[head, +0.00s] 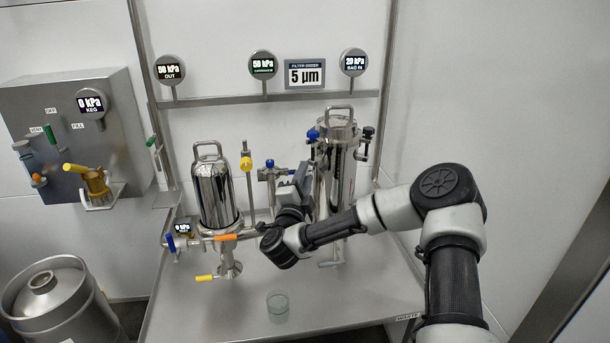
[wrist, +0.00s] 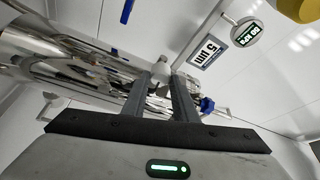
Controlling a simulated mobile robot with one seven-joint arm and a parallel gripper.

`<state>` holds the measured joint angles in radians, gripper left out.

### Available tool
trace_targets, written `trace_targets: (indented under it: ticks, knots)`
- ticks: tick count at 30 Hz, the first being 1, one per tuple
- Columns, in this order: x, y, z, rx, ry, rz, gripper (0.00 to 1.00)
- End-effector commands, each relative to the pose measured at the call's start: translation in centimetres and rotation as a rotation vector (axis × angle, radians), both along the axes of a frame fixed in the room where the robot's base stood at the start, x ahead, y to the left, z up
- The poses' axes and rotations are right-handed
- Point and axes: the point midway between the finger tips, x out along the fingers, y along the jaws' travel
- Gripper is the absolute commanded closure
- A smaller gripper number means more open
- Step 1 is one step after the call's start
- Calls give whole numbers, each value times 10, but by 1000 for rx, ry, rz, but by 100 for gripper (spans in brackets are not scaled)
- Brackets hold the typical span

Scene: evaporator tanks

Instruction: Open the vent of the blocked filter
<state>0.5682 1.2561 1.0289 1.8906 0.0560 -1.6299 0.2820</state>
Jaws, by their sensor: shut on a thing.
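Two steel filter housings stand on the bench: a domed one (head: 214,190) with a top handle at left, and a taller one (head: 347,180) at right. The right housing has a blue knob (head: 313,135) and a black knob (head: 368,132) near its top. Nothing visible marks either as blocked. My gripper (head: 302,178) is beside the left side of the right housing; my arm hides part of it. In the wrist view my gripper (wrist: 160,76) has its fingers close about a small pale grey knob (wrist: 159,69). I cannot tell for certain which fitting it is.
Gauges (head: 262,64) and a 5 µm sign (head: 305,74) are on the rail above. A yellow-topped valve (head: 246,165) and an orange handle (head: 226,238) are near the left housing. A glass beaker (head: 278,306) stands on the bench. A keg (head: 55,300) stands at lower left.

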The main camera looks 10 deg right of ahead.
Motion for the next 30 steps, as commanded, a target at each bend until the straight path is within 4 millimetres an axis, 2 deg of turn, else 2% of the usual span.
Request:
trace_targets:
  ticks: [10, 25, 26, 27, 30]
  knots:
    - [0, 0, 1, 116, 1, 1, 96]
    - [0, 0, 1, 131, 0, 1, 96]
    - [0, 0, 1, 130, 0, 1, 69]
    - [0, 0, 1, 130, 0, 1, 66]
    - [0, 0, 1, 130, 0, 1, 66]
